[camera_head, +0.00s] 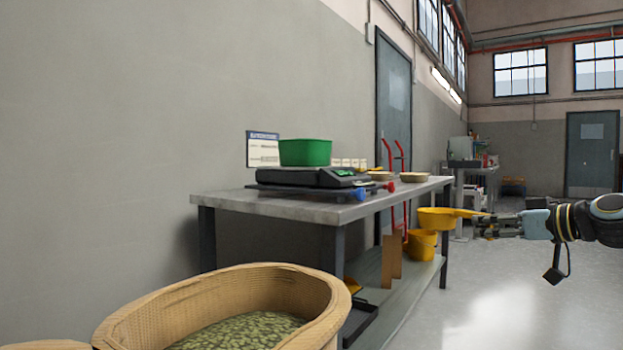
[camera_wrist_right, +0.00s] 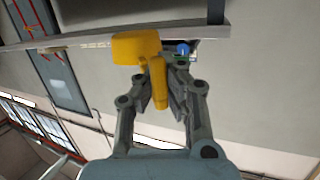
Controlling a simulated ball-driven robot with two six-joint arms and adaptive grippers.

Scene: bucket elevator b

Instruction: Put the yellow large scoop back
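The yellow large scoop (camera_head: 437,217) is in the air at the right, beyond the bench's front edge, its bowl to the left and its handle to the right. My right gripper (camera_head: 488,220) is shut on the handle. In the right wrist view the scoop's bowl (camera_wrist_right: 136,47) lies beyond the fingertips, and its handle runs between the fingers of the right gripper (camera_wrist_right: 160,82). My left gripper is in neither view.
The metal bench (camera_head: 310,209) carries a black scale (camera_head: 310,178) with a green tub (camera_head: 305,152), and small blue (camera_head: 361,195) and red (camera_head: 391,187) items at its edge. A yellow bucket (camera_head: 421,244) stands on the lower shelf. A basket (camera_head: 120,322) of green beans is in front.

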